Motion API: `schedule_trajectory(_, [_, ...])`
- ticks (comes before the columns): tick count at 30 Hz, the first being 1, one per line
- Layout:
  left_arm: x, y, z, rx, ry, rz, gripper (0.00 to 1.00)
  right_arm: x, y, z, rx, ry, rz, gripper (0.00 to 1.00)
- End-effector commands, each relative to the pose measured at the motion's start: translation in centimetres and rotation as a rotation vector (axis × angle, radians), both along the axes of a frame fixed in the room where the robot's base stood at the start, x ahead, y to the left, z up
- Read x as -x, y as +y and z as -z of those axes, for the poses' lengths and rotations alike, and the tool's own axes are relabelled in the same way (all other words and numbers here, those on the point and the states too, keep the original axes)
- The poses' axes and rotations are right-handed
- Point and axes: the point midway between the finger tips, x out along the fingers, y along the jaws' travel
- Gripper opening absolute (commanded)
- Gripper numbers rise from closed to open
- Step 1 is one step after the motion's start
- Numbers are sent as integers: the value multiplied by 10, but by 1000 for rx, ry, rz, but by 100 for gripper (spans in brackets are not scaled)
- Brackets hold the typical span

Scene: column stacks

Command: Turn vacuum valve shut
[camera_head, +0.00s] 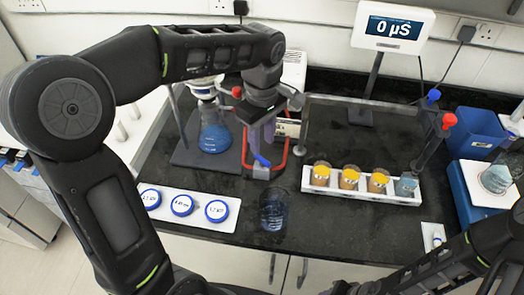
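A small blue lever (262,160), which looks like the vacuum valve's handle, sits on a pale block (261,172) right of the flask. My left gripper (263,140) reaches down from above, with its fingertips at or just above the lever. I cannot tell whether they touch it or how far apart they are. A flask with blue liquid (215,138) stands to the left on a dark base plate. A red tube loop (301,140) runs behind and beside the valve.
A white rack (312,189) with orange-filled jars stands right of the valve. Blue-lidded dishes (182,204) lie front left. A clear beaker (273,210) stands close in front. A display (392,27) on a pole and a frame with blue and red knobs (449,120) stand behind and to the right.

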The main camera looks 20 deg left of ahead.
Motion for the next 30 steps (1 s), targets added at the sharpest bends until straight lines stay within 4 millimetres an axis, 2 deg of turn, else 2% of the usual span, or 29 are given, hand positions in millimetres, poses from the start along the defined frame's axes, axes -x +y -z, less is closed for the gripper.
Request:
schedule_trajectory(3, [1,1,23,-1,6,0,33,0,0,-4,1,1,1,36])
schedule_trajectory(9, [0,1,49,-2,2,-1,33,1,0,-6,2,3,1,36])
schedule_trajectory(13, [0,0,56,0,1,-1,33,1,-1,-6,3,3,1,36])
schedule_trajectory(20, [0,0,56,-1,0,-1,33,1,-1,-6,3,3,1,36])
schedule_trajectory(30, [0,0,56,-1,0,-1,7,1,0,-6,2,3,1,36])
